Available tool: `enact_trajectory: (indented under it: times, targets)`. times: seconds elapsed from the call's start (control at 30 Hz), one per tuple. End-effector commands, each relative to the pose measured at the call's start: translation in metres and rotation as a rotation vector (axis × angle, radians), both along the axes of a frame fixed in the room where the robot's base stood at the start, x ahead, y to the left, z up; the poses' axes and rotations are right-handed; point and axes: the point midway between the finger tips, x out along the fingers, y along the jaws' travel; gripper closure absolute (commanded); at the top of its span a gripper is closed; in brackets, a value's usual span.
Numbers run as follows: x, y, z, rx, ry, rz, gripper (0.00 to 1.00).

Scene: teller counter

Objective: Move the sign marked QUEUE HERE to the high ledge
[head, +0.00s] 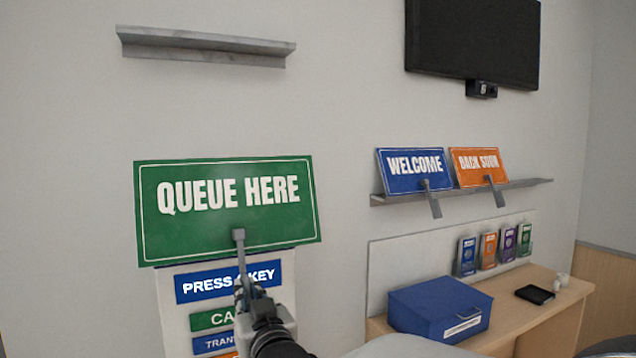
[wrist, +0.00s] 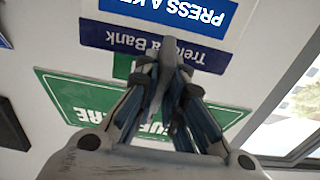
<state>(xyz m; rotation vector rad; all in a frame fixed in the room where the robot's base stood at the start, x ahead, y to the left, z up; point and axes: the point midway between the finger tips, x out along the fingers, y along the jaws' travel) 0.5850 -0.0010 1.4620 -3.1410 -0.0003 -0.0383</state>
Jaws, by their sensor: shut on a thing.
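The green sign marked QUEUE HERE (head: 165,245) is held up in front of the wall, face toward the head camera and slightly tilted. A grey handle (head: 240,248) runs down from its face. My gripper (head: 243,288) is shut on that handle, below the lettering. In the wrist view my gripper (wrist: 163,72) closes around the handle, and the green sign (wrist: 75,98) shows upside down behind the fingers, which hide part of it. The high ledge (head: 205,48), grey and empty, is on the wall above the sign.
A lower ledge (head: 525,186) at right bears a blue WELCOME sign (head: 415,182) and an orange BACK SOON sign (head: 475,178), both with handles. A dark screen (head: 472,40) hangs above them. A panel with PRESS A KEY (head: 205,289) is behind my gripper. A blue box (head: 430,300) stands on the counter.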

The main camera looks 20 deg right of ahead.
Motion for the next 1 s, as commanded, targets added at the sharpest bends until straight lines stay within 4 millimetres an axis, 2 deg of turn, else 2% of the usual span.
enact_trajectory:
  times: [0.03, 0.2, 0.63, 1.0]
  targets:
    - [0.000, 0.000, 0.009, 0.000, -0.008, 0.000, 1.00]
    - [0.001, 0.000, 0.023, 0.000, -0.014, 0.000, 1.00]
    - [0.001, 0.000, 0.030, 0.000, -0.017, 0.000, 1.00]
    - [0.002, 0.000, 0.075, 0.000, -0.041, 0.000, 1.00]
